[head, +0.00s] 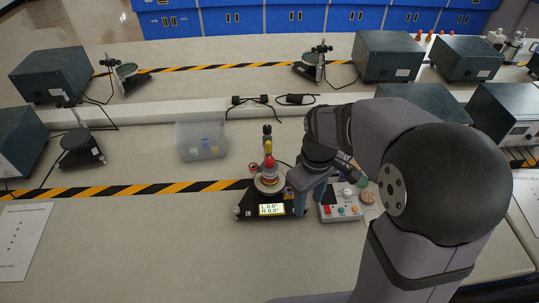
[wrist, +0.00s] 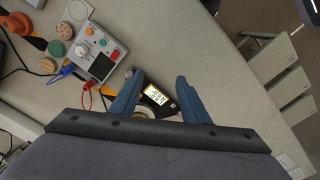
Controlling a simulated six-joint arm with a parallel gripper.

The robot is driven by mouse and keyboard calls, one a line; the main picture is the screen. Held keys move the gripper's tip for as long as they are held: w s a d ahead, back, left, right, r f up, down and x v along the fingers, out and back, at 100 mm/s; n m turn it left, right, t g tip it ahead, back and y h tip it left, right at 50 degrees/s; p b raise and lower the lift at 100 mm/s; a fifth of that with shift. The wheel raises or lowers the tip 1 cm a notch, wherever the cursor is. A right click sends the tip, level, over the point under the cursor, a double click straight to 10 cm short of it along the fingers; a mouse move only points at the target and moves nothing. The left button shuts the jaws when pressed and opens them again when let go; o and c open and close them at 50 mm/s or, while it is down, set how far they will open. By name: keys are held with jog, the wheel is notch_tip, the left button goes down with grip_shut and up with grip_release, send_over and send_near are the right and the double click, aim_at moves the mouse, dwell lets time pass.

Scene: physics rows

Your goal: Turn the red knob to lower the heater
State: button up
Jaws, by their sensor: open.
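A small device with a black base and lit display (head: 272,209) stands in the middle of the near bench. A red round knob-like part (head: 269,162) rises from it, with yellow and black parts behind. I cannot tell whether this is the heater's knob. My gripper (head: 306,198) is at the device's right side, apart from the red part. In the wrist view my gripper (wrist: 157,84) is open, and the display (wrist: 156,95) shows beyond and between its two blue fingers. The red part is hidden there.
A control box (head: 341,205) with coloured buttons sits just right of the device; it also shows in the wrist view (wrist: 97,50), with blue and red leads. A clear bin (head: 200,140) stands behind left. The bench's front left is mostly free.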

jog(key=w+a+r+n, duration=0.2)
jog(key=w+a+n, duration=0.1)
jog(key=w+n, duration=0.55)
jog(key=r+n+p, duration=0.1)
jog(key=n, duration=0.7)
send_over(270, 160)
jog(key=shift+s+d, duration=0.25)
jog(key=shift+s, duration=0.15)
jog(key=shift+w+a+r+n, duration=0.1)
jog(key=shift+w+a+n, duration=0.25)
jog(key=shift+w+n, duration=0.15)
jog(key=shift+f+p, duration=1.4)
jog(key=shift+f, duration=2.3)
jog(key=shift+c, duration=0.4)
jog(key=c, duration=1)
